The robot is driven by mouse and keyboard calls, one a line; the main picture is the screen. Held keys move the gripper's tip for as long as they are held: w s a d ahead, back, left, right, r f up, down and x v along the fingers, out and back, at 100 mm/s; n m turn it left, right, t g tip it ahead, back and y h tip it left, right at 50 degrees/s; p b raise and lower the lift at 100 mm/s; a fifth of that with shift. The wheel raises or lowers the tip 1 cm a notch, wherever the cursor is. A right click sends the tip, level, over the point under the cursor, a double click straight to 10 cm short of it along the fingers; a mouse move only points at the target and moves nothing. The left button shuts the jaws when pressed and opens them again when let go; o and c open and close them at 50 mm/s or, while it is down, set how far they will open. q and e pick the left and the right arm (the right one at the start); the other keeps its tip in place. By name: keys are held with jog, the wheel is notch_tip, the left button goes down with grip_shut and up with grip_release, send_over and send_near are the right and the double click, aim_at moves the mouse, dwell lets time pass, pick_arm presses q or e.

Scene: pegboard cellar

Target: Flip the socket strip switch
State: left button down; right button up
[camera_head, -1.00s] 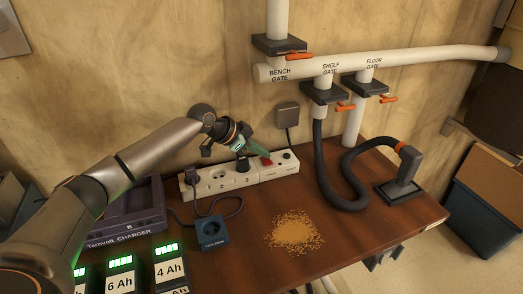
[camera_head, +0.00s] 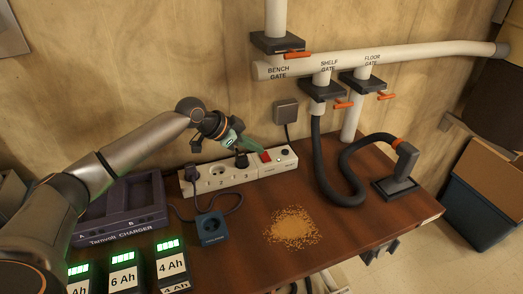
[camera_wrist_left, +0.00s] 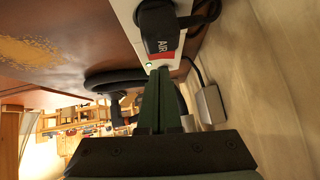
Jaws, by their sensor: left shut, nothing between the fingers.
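The white socket strip (camera_head: 213,184) lies along the back of the bench, with numbered sockets. A red piece (camera_head: 266,156) shows towards its right part, and a small round dark detail (camera_head: 285,152) sits near the right end. I cannot tell which is the switch. My right gripper is not in view.
A purple charger (camera_head: 128,228) and battery packs (camera_head: 123,268) stand at left. A blue socket box (camera_head: 211,229) and sawdust (camera_head: 292,227) lie in front of the strip. A black hose (camera_head: 342,190) and nozzle stand (camera_head: 398,187) are at right. Pipes with orange-handled gates cross above.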

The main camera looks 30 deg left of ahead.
pick_arm(q)
jog(key=v, duration=0.9)
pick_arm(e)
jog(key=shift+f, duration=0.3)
pick_arm(q)
jog(key=shift+s+r+b, duration=0.1)
jog(key=shift+s+b, duration=0.1)
jog(key=shift+b, duration=0.15)
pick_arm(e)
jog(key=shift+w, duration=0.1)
